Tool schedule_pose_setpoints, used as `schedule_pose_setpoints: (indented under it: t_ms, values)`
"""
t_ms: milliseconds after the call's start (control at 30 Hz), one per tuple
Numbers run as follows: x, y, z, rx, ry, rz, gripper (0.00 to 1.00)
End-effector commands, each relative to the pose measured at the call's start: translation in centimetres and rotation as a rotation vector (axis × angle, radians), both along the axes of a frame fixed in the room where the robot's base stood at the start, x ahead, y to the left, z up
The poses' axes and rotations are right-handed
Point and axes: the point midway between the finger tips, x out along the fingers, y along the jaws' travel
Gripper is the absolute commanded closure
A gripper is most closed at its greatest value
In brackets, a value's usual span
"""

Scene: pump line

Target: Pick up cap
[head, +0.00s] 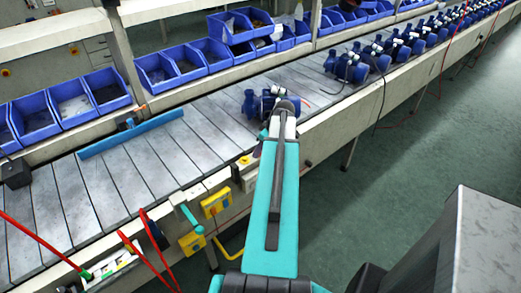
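I cannot make out a cap in the head view. A blue pump (252,104) stands on the slatted line, just beyond the far end of my teal arm. A small white part shows on top of it, too small to tell what it is. My arm covers the pump's right and lower parts. My gripper is not visible; the arm's upper link hides the area beneath its far end.
Several blue bins (104,88) line the back of the conveyor (150,160). A blue bar (130,136) lies across its slats. More pumps (350,66) stand farther right. Yellow boxes (215,202) and red rods (150,245) are at the front edge. Green floor (400,160) is open at right.

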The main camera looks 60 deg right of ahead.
Motion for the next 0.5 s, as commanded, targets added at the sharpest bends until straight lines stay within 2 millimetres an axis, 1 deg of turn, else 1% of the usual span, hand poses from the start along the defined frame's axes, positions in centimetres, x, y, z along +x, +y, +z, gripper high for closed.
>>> schedule_pose_setpoints:
  t_ms: [200, 500]
  values:
    - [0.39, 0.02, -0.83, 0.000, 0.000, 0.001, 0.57]
    - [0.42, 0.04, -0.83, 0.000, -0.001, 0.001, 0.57]
